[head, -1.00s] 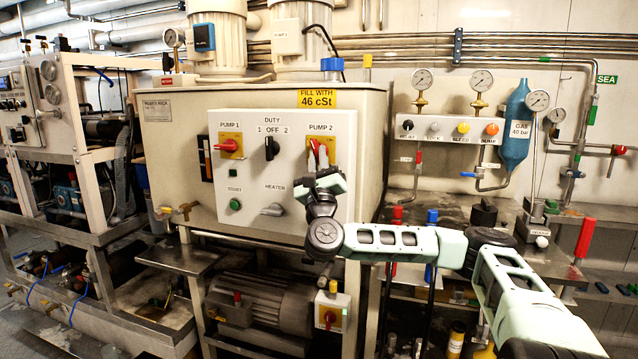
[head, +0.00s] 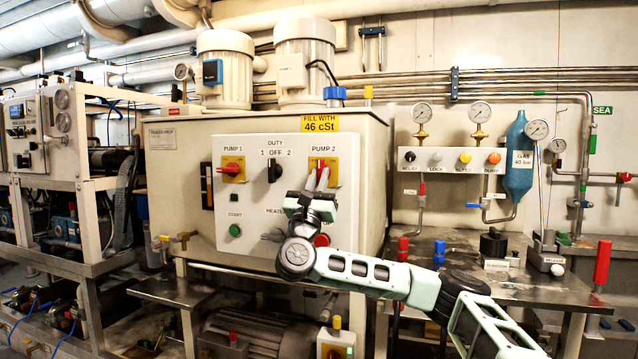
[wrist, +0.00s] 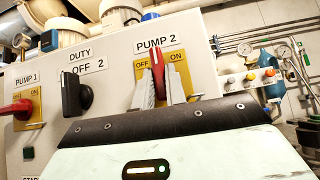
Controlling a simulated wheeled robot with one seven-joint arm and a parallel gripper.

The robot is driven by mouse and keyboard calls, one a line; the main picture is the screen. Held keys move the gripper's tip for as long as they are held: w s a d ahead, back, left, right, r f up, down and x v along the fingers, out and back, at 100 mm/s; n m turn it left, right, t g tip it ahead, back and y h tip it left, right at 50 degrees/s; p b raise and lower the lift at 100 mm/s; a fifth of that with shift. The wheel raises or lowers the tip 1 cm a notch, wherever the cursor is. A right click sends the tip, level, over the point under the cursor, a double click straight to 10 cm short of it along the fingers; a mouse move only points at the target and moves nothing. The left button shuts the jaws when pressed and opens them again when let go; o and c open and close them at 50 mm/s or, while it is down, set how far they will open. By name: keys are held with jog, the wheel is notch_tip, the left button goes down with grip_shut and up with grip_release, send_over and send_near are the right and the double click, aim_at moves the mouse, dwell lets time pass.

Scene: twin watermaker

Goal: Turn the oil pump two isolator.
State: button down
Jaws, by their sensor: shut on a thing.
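The PUMP 2 isolator has a red handle (wrist: 157,62) on a yellow plate (head: 334,164) at the upper right of the white control panel (head: 256,200). In the wrist view the handle points roughly upright, between the OFF and ON labels. My gripper (wrist: 160,90) is shut on the handle, with one pale finger on each side of its lower part. In the head view my gripper (head: 317,182) reaches the handle from below. The fingers hide the handle's base.
The PUMP 1 switch (head: 230,169) with its red handle and the black DUTY knob (head: 274,171) are to the left. A green button (head: 235,230) is lower left. My wrist covers part of the heater area. Gauges and coloured knobs (head: 465,157) are on the right.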

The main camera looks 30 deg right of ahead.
jog(key=c, duration=1.4)
grip_release()
jog(key=shift+c, duration=0.2)
jog(key=b+v, duration=0.1)
jog(key=v, duration=1.6)
jog(key=shift+b, duration=0.35)
jog(key=shift+s+a+f, duration=0.1)
jog(key=shift+f, duration=0.05)
